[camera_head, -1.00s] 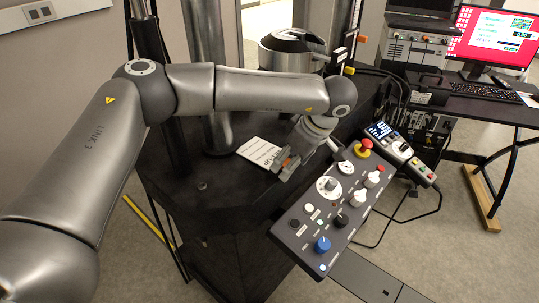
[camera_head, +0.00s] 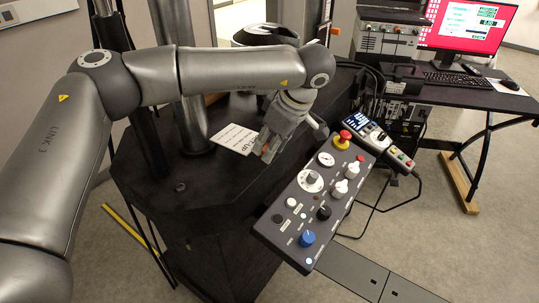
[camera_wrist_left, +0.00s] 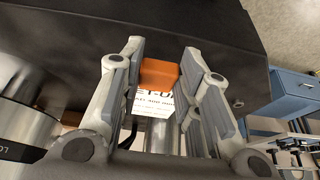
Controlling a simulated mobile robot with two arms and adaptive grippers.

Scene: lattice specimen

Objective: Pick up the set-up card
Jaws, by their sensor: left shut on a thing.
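An orange block (camera_wrist_left: 158,73) is at the card's edge. My left gripper (camera_head: 265,150) comes down over that edge and is shut on the card at the orange block. In the left wrist view, the block and the card's printed face (camera_wrist_left: 153,100) show between the two fingers (camera_wrist_left: 158,85). The fingers hide part of the card. I cannot tell whether the card is clear of the surface. My right gripper is not in view.
A control panel (camera_head: 298,240) with knobs and a red button stands close to the right of my left gripper. A pendant (camera_head: 385,145) lies beyond it. A desk with a red-screened monitor (camera_head: 468,28) is at the right.

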